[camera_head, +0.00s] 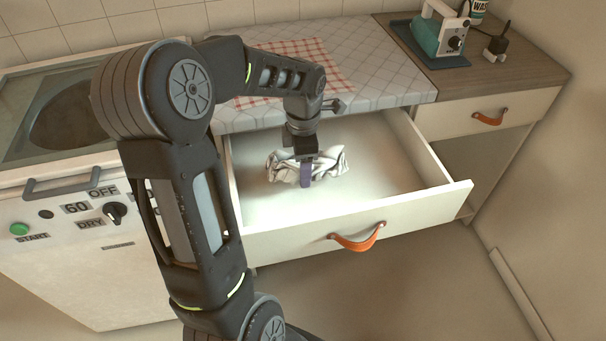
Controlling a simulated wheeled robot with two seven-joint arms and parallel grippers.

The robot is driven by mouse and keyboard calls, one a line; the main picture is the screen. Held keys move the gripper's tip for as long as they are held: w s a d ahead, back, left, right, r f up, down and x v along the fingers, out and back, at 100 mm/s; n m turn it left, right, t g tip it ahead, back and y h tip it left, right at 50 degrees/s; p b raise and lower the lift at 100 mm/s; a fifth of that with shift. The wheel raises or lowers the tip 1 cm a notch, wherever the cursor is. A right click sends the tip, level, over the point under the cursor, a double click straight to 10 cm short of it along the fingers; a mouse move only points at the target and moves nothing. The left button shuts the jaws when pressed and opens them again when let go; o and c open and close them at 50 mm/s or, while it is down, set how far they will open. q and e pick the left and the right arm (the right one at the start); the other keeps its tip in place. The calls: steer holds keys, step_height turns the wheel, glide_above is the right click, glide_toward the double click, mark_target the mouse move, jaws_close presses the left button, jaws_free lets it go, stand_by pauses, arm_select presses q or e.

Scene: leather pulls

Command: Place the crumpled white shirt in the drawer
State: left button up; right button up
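The crumpled white shirt (332,162) lies inside the open drawer (395,205), towards its back left, apparently on the drawer floor. My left gripper (306,180) points down into the drawer at the shirt, with a purple finger in front of the cloth. Folds of the shirt show on both sides of the finger. Whether the fingers are apart or closed on cloth is hidden by the view angle. My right gripper is not in view.
The drawer has an orange leather pull (357,238) on its front. A patterned counter (385,70) with a red checked cloth (325,75) lies above it. A washer-like machine (75,240) stands left. An iron-like appliance (440,35) sits on a dark mat. The drawer's right half is clear.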

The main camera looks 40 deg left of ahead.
arm_select(q)
steer(key=shift+f, duration=1.8)
steer(key=shift+f+b, duration=0.2)
steer(key=shift+b, duration=0.1)
steer(key=o, duration=1.5)
steer(key=shift+o, duration=0.2)
steer(key=shift+r, duration=0.15)
step_height(320, 180, up, 12)
steer(key=shift+s+d+r+p, duration=0.1)
steer(key=shift+s+d+p, duration=0.05)
steer(key=shift+p, duration=0.5)
